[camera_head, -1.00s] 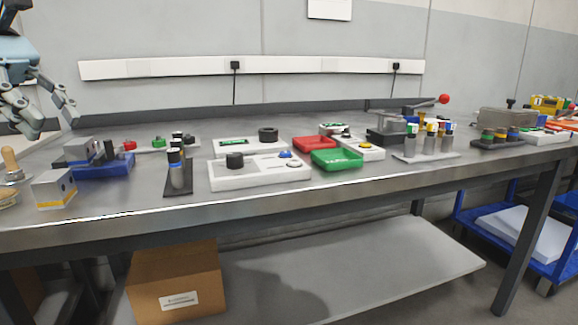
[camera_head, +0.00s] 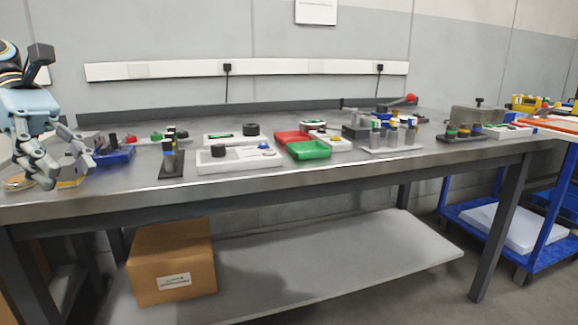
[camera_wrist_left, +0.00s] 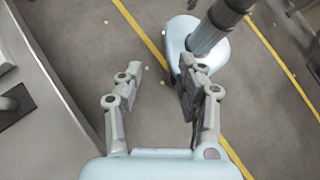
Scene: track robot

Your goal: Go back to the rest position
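My left gripper (camera_head: 70,172) hangs at the left of the head view, pointing down. My right gripper shows in neither view.
The bench holds a blue tray (camera_head: 113,157), a red tray (camera_head: 292,138), a green tray (camera_head: 309,150) and a lever press (camera_head: 357,132). A cardboard box (camera_head: 172,262) is on the lower shelf. A blue cart (camera_head: 490,236) stands at right.

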